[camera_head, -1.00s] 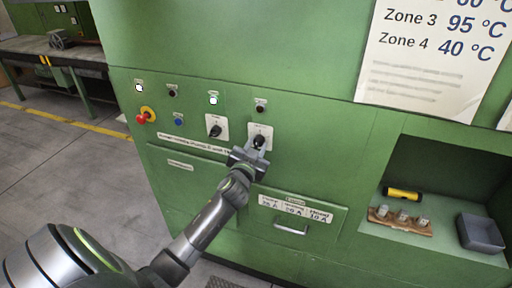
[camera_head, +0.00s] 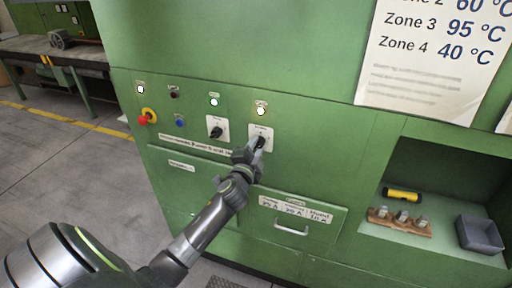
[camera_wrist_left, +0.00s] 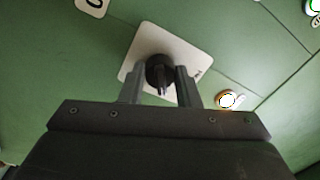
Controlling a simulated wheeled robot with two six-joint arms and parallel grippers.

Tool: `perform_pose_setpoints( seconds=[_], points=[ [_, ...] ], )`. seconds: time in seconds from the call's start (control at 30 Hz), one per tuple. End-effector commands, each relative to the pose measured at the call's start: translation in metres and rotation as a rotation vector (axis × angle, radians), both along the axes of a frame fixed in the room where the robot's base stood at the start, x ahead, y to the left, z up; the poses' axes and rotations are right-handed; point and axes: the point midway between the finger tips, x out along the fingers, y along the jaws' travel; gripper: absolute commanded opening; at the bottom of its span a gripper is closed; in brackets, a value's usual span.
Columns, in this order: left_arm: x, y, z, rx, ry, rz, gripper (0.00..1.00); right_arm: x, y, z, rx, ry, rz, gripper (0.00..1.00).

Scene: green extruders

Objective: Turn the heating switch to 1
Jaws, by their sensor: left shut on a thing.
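The right-hand black rotary switch (camera_head: 261,142) sits on a white plate on the green panel, just right of a second black rotary switch (camera_head: 216,132) on its own plate. My left gripper (camera_head: 256,148) is shut on the right-hand switch. In the left wrist view the dark knob (camera_wrist_left: 160,72) sits between the two fingers (camera_wrist_left: 160,88), and its white plate (camera_wrist_left: 172,45) looks tilted. The lamp (camera_head: 260,110) above this switch glows white. The plate's lettering is too small to read. My right gripper is not in view.
A red emergency knob (camera_head: 144,119) and blue button (camera_head: 180,123) are at left on the panel. A drawer (camera_head: 292,228) is below. At right, a recess holds a yellow-black cylinder (camera_head: 402,194), a wooden block with several fuses (camera_head: 400,222) and a grey bin (camera_head: 480,234).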

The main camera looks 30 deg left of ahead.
Motion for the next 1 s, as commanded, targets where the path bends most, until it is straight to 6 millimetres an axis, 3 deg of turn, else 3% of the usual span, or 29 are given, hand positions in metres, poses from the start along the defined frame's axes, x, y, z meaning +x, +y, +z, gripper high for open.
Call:
perform_pose_setpoints(
  seconds=[0.77, 0.8, 0.93, 1.0],
  points=[
    [-0.0003, 0.0002, -0.001, 0.097, 0.026, 0.0, 0.07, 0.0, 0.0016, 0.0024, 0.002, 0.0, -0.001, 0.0],
    [-0.0003, 0.0002, -0.001, 0.097, 0.026, 0.0, 0.35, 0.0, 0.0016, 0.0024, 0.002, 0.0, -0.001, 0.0],
    [-0.0002, 0.0003, -0.0008, 0.096, 0.024, 0.0, 0.51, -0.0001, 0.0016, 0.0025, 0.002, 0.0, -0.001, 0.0],
    [-0.0002, 0.0002, -0.0006, 0.096, 0.024, 0.0, 0.51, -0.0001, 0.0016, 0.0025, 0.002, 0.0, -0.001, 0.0]
  ],
)
